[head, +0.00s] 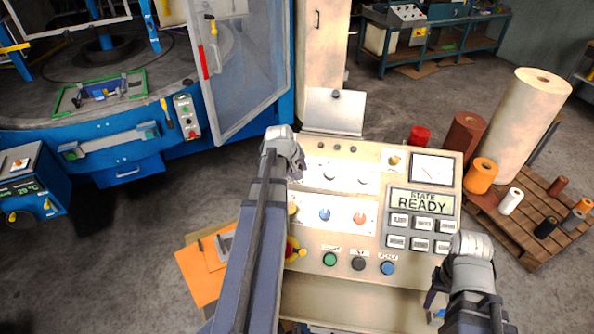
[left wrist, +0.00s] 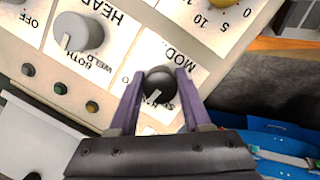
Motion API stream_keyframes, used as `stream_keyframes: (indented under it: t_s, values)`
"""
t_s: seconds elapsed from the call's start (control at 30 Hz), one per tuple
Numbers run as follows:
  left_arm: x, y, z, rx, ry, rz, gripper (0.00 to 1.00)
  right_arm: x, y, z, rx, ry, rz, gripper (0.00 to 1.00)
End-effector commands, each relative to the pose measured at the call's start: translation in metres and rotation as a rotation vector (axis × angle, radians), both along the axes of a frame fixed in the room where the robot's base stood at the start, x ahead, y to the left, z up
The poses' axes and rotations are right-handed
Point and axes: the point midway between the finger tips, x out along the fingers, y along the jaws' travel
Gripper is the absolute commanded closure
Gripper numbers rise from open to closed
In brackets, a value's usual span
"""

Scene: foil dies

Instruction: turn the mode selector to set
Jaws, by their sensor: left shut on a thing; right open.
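The mode selector is a black round knob (left wrist: 158,86) on the cream control panel (head: 345,287). In the left wrist view a label starting "MOD" shows upside down beside it, and the knob's white pointer mark faces the lower left of the picture. The position labels are partly covered, so I cannot tell the setting. My left gripper (left wrist: 161,77) has its two purple fingers shut on the knob, one on each side. In the head view my left gripper (head: 298,168) hides the knob. My right gripper (head: 436,302) is open and empty by the panel's lower right.
A display (head: 422,203) reads "STATE READY" above several grey keys. Other knobs, green, black and blue buttons, and a red-and-yellow control (head: 293,250) sit close to my left arm. Foil rolls (head: 530,125) stand on a pallet at right. A glass door (head: 235,65) stands behind the panel.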

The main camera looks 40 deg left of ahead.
Motion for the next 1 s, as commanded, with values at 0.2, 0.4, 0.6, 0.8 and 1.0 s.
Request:
stream_keyframes:
  t_s: [0.2,0.4,0.6,0.8,1.0]
  values:
    - [-0.001,-0.001,-0.001,-0.106,-0.053,0.169,1.00,0.000,0.000,-0.005,0.000,0.000,0.000,0.50]
    - [0.000,-0.001,-0.001,-0.201,-0.103,0.324,1.00,0.000,0.000,-0.009,0.000,0.000,-0.001,0.50]
    - [0.000,-0.001,-0.001,-0.292,-0.150,0.470,1.00,0.000,0.000,-0.013,0.000,-0.001,-0.001,0.50]
    - [0.000,-0.001,0.000,-0.368,-0.189,0.591,1.00,0.000,0.000,-0.016,0.000,-0.001,-0.002,0.50]
    - [0.001,-0.001,0.000,-0.422,-0.216,0.678,1.00,0.000,0.000,-0.019,0.000,-0.001,-0.002,0.50]
